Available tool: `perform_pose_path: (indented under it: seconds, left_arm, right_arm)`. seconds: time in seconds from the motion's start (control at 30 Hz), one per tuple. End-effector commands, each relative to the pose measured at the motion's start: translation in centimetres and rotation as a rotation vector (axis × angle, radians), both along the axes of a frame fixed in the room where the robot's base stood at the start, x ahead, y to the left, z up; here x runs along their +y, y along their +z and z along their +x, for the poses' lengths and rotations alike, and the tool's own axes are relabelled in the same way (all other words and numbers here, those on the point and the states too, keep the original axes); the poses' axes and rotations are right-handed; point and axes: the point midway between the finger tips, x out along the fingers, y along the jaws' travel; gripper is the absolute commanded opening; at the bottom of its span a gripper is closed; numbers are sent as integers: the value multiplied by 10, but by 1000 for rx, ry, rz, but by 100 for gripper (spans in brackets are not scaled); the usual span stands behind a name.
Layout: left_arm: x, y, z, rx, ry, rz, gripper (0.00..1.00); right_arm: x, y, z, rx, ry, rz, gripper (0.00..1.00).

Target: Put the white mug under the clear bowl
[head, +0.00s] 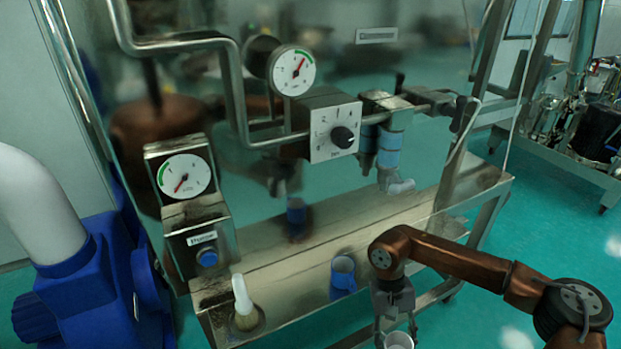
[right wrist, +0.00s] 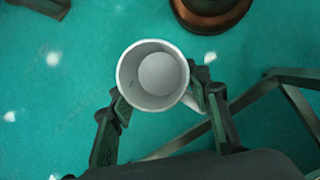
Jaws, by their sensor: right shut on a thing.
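The white mug (head: 398,341) is at the bottom edge of the head view, partly cut off, held by my right gripper (head: 394,327). In the right wrist view the mug (right wrist: 130,75) is seen from above, empty, with its handle on the right side. The fingers of my right gripper (right wrist: 160,92) are shut on it from both sides, and the teal floor shows below. The mug is in front of the metal bench, off its surface. I cannot make out a clear bowl for certain. My left gripper is not in view.
A dial box (head: 332,128) and pipes hang above. A blue machine (head: 80,295) is at the left.

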Motion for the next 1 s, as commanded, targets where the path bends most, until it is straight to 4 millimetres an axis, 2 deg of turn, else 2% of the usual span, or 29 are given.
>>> perform_pose_path:
  seconds: [0.1,0.23,1.0]
  left_arm:
    - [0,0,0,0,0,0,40]
    - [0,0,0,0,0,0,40]
    - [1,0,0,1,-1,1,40]
  right_arm:
    - [-1,-27,-22,9,11,-2,20]
    - [-1,-44,-36,3,9,1,20]
    - [0,-47,-39,4,6,2,20]
